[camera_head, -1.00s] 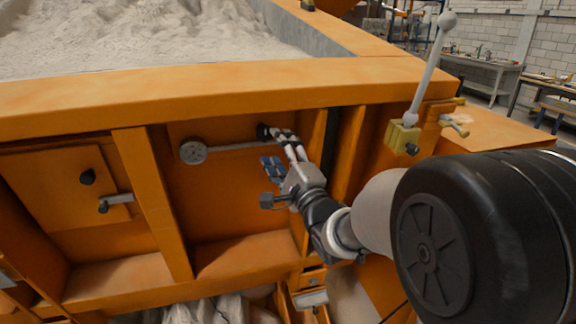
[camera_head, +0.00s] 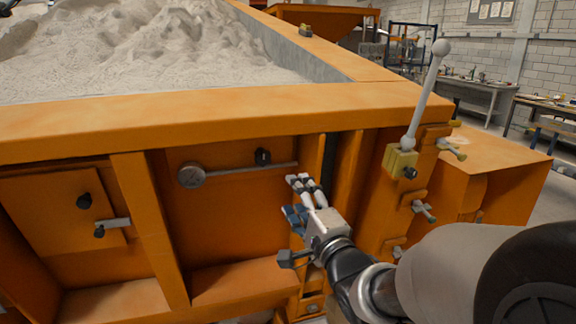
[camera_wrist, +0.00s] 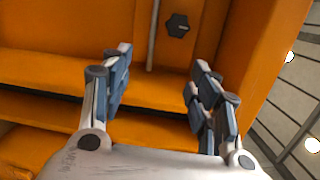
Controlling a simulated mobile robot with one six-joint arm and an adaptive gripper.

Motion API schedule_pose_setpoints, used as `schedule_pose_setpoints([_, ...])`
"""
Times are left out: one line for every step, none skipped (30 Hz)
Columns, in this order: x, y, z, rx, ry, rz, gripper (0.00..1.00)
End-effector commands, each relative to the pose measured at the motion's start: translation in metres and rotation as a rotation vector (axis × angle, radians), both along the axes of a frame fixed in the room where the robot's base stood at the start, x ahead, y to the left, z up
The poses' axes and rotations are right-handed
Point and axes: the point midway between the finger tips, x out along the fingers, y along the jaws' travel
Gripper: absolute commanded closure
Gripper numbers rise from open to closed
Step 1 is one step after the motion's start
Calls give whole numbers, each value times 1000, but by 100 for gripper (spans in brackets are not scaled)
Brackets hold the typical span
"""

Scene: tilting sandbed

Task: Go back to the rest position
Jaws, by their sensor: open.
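My gripper (camera_head: 305,186) is in front of the orange sandbed's right-hand recessed panel, near the right end of a grey rod. In the wrist view my gripper (camera_wrist: 160,75) has its two fingers spread wide with nothing between them. The grey rod with a round end (camera_head: 192,175) runs across the panel, and a black knob (camera_head: 263,157) sits just above it. In the wrist view the black knob (camera_wrist: 178,25) lies beyond the fingertips, apart from them, beside the rod (camera_wrist: 153,35).
A grey lever with a ball top (camera_head: 425,95) rises from a yellow block (camera_head: 400,162) at the right corner of the sandbed (camera_head: 230,108). A door (camera_head: 62,207) with a knob and latch is at left. Workbenches stand at the back right.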

Motion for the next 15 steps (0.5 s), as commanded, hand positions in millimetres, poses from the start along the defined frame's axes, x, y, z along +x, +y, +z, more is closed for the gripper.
schedule_pose_setpoints([-5, -11, 2, -100, 18, -46, 45])
schedule_pose_setpoints([-8, -18, -1, -175, 36, -72, 45])
schedule_pose_setpoints([-14, -29, -4, -279, 68, -107, 45])
schedule_pose_setpoints([-19, -38, -8, -359, 94, -128, 45])
schedule_pose_setpoints([-26, -46, -12, -439, 122, -145, 45])
schedule_pose_setpoints([-37, -57, -18, -542, 163, -160, 45])
schedule_pose_setpoints([-45, -64, -22, -618, 196, -165, 45])
schedule_pose_setpoints([-55, -71, -27, -692, 228, -166, 45])
schedule_pose_setpoints([-70, -81, -33, -788, 274, -158, 45])
schedule_pose_setpoints([-82, -87, -39, -860, 309, -146, 45])
schedule_pose_setpoints([-94, -93, -44, -929, 343, -129, 45])
schedule_pose_setpoints([-113, -100, -51, -1017, 389, -99, 45])
schedule_pose_setpoints([-127, -105, -56, -1080, 422, -70, 45])
schedule_pose_setpoints([-143, -109, -62, -1141, 455, -34, 45])
schedule_pose_setpoints([-164, -113, -69, -1219, 494, 19, 45])
